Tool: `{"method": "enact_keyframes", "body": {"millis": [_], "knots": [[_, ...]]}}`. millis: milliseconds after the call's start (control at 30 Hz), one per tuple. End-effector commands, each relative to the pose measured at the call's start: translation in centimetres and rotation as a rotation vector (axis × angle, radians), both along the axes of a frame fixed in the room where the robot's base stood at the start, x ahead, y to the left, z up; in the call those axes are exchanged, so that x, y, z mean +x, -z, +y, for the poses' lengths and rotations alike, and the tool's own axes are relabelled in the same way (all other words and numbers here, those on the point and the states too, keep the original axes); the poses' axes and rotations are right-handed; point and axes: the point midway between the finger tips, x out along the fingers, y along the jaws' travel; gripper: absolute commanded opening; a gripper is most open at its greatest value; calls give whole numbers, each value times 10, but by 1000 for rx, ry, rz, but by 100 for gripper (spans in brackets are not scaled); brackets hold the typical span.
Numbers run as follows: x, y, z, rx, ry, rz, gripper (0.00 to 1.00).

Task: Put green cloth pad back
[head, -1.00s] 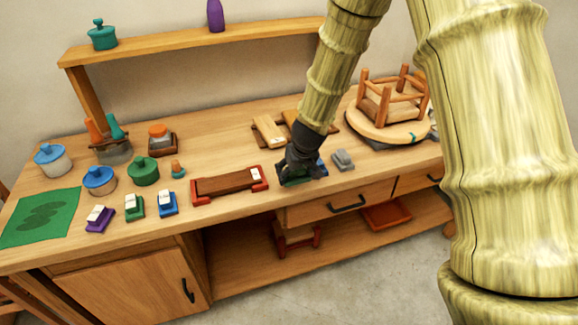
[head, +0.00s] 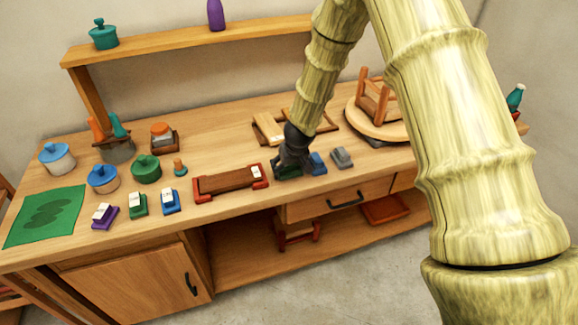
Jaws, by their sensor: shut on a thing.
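The green cloth pad (head: 288,173) shows as a small dark green patch at the right end of the red-ended wooden rack. My gripper (head: 290,165) reaches down over it from above and is shut on it. My dark fingers hide most of the pad, and I cannot tell whether it touches the bench. A blue pad (head: 318,164) lies just right of my gripper, and a grey pad (head: 341,158) lies farther right.
The wooden rack (head: 231,180) is close on the left. Purple (head: 105,216), green (head: 138,204) and blue (head: 170,201) label-topped blocks stand along the front edge. A green mat (head: 45,216) lies far left. An upturned stool (head: 375,98) stands on a round board behind right.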

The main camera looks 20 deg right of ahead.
Motion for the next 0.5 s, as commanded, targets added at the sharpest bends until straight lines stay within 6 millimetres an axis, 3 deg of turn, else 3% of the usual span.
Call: {"method": "enact_keyframes", "body": {"millis": [433,467,500], "knots": [[0,5,0,0,1,-1,50],[0,4,0,0,1,-1,81],[0,4,0,0,1,-1,88]]}}
